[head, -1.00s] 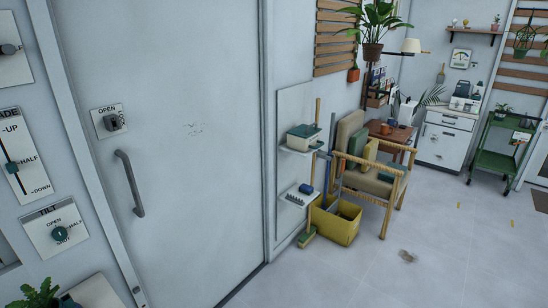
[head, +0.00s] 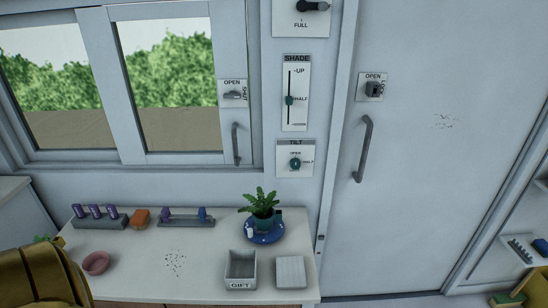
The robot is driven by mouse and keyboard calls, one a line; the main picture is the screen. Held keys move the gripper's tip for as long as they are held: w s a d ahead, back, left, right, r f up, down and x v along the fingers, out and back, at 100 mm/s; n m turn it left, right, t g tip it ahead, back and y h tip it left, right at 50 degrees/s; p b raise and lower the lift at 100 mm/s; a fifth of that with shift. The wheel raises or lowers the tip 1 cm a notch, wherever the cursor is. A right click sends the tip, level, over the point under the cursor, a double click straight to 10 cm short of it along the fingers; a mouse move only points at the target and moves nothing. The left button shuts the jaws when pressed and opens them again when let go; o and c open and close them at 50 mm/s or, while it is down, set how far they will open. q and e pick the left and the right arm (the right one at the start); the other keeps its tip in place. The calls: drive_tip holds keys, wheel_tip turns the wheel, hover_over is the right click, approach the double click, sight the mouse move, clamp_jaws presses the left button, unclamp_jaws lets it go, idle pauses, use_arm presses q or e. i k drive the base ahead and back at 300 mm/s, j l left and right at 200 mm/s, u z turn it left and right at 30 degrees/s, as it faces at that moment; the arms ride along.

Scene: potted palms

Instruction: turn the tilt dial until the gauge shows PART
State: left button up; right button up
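The tilt dial (head: 295,163) is a round dark teal knob on a white plate headed TILT, on the wall between the window and the door. OPEN is printed above the knob and HALF to its right. The knob is too small to tell where it points. No gauge reading PART is in view. Neither of my grippers is in view.
Above the dial is the SHADE slider (head: 289,100). A grey door (head: 415,200) stands to the right. Below is a white table (head: 140,262) with a potted plant (head: 263,205), a GIFT box (head: 241,270) and purple items. A brown ribbed thing (head: 40,275) fills the lower left.

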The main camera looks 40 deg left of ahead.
sight(295, 163)
drive_tip(key=u, duration=1.1)
